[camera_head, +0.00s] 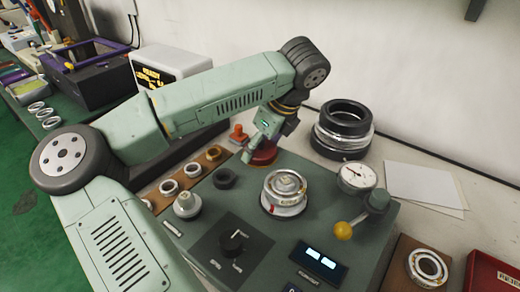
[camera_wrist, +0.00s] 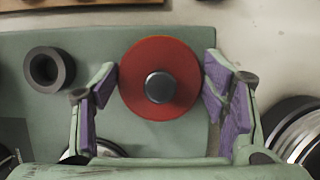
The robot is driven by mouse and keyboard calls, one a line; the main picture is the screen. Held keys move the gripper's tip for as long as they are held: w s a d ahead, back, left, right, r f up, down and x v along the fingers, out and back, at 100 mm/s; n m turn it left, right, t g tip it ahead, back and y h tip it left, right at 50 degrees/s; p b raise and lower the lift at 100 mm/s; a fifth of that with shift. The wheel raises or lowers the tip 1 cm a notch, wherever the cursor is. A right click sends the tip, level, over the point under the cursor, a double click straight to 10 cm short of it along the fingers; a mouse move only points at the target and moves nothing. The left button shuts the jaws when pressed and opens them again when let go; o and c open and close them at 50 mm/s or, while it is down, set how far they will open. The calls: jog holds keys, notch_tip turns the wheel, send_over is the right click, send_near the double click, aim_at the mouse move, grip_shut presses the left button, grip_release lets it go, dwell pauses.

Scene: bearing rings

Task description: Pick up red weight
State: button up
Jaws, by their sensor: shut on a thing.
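The red weight (camera_wrist: 160,56) is a round red disc with a dark knob at its centre. In the wrist view it sits between the two purple-padded fingers of my gripper (camera_wrist: 160,76), which are shut on its left and right sides. In the head view the red weight (camera_head: 264,156) shows at the back edge of the green bench unit, partly hidden by my gripper (camera_head: 262,143) above it. I cannot tell whether it rests on the surface or is slightly raised.
A black ring (camera_head: 225,178) lies left of the weight; it also shows in the wrist view (camera_wrist: 49,70). A bearing on a spindle (camera_head: 285,190) stands in front. Stacked large rings (camera_head: 343,128) and a dial gauge (camera_head: 357,176) stand to the right. Small rings line a brown strip at left.

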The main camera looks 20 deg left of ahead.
jog(key=shift+r, duration=0.1)
jog(key=c, duration=0.7)
notch_tip(320, 180, up, 10)
jog(key=shift+f+b, duration=0.25)
jog(key=shift+b, duration=0.7)
notch_tip(320, 180, up, 8)
jog(key=p, duration=0.3)
jog(key=shift+f+p, duration=0.25)
jog(key=shift+p, duration=0.1)
